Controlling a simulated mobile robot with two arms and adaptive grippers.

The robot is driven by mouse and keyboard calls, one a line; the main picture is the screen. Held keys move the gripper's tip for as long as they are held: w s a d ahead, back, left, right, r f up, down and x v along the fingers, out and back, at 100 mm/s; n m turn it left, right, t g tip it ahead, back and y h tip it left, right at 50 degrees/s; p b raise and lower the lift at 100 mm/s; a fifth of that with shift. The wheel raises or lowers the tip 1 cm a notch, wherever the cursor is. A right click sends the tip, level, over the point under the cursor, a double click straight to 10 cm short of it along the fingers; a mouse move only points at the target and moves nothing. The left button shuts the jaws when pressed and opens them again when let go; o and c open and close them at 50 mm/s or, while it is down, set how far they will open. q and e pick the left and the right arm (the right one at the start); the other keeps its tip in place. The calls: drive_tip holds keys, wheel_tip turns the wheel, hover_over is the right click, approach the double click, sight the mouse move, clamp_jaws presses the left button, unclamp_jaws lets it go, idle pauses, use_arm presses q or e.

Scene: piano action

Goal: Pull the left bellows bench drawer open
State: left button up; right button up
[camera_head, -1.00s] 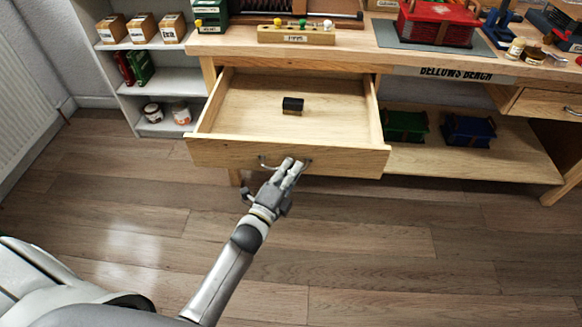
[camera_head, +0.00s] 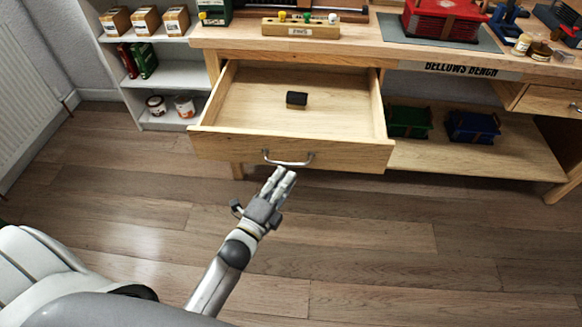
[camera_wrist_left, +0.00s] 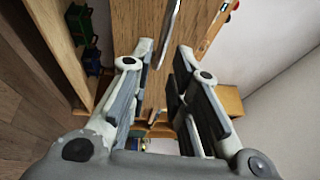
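The left bellows bench drawer (camera_head: 220,146) is pulled out from under the bench top, and its inside shows. Its metal bar handle (camera_head: 289,162) is on the front panel. A small black block (camera_head: 297,100) lies inside the drawer. My left gripper (camera_head: 280,174) is just in front of and below the handle, apart from it. In the left wrist view the left gripper (camera_wrist_left: 162,58) has its fingers spread with nothing between them. The handle (camera_wrist_left: 170,32) shows beyond the fingertips there. My right gripper is not in view.
The bench top (camera_head: 360,50) carries a peg block (camera_head: 300,29) and a red bellows (camera_head: 443,20). A lower shelf (camera_head: 460,160) holds a green and a blue item. White shelving (camera_head: 170,75) stands at left. The wooden floor (camera_head: 400,250) in front is clear.

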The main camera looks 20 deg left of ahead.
use_arm(q)
drive_tip(key=s, duration=0.6)
drive_tip(key=shift+a+f, duration=0.25)
drive_tip(key=shift+a, duration=0.1)
drive_tip(key=shift+f, duration=0.1)
